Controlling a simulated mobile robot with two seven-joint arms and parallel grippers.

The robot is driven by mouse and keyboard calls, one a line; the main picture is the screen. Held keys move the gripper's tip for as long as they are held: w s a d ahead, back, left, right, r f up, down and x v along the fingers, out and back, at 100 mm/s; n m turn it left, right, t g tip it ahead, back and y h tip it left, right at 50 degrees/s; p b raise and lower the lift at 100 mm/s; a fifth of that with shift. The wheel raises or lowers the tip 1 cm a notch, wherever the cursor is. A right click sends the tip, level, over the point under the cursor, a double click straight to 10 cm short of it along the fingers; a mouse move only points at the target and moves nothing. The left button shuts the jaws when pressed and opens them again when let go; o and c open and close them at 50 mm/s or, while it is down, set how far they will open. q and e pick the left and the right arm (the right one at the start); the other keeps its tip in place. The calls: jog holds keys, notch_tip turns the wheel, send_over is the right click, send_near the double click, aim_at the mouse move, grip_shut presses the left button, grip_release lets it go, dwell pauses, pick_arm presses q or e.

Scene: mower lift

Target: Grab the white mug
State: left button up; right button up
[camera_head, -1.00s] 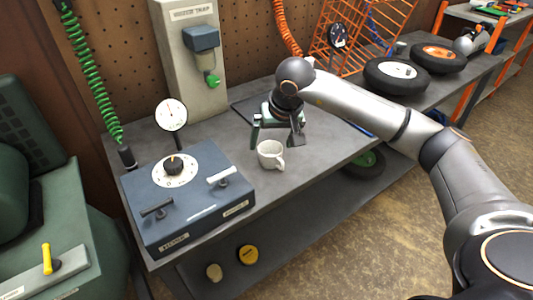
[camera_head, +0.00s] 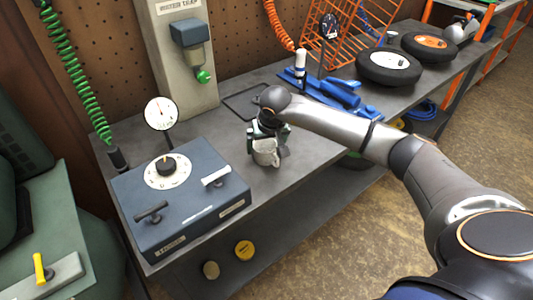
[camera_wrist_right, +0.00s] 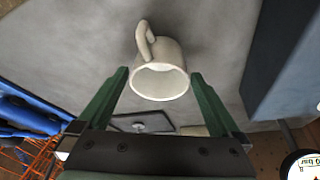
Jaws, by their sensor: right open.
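The white mug (camera_head: 265,155) stands upright on the grey workbench, to the right of the blue-grey control box. My right gripper (camera_head: 267,145) is open around or just above the mug in the head view and partly covers it. In the right wrist view the mug (camera_wrist_right: 160,78) sits just beyond and between the two green fingers (camera_wrist_right: 158,100), with its handle pointing away from the gripper. Gaps show between the mug and each finger, so I see no grip. My left gripper is not in view.
The blue-grey box (camera_head: 185,205) with knob and handles stands left of the mug, with a dial gauge (camera_head: 161,113) behind it. A blue jack (camera_head: 335,92) and tyres (camera_head: 388,66) lie farther right. The bench's front edge is close to the mug.

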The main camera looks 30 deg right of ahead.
jog(key=shift+w+f, duration=0.2)
jog(key=shift+f, duration=0.35)
jog(key=c, duration=1.1)
jog(key=shift+r, duration=0.15)
jog(key=shift+c, duration=0.2)
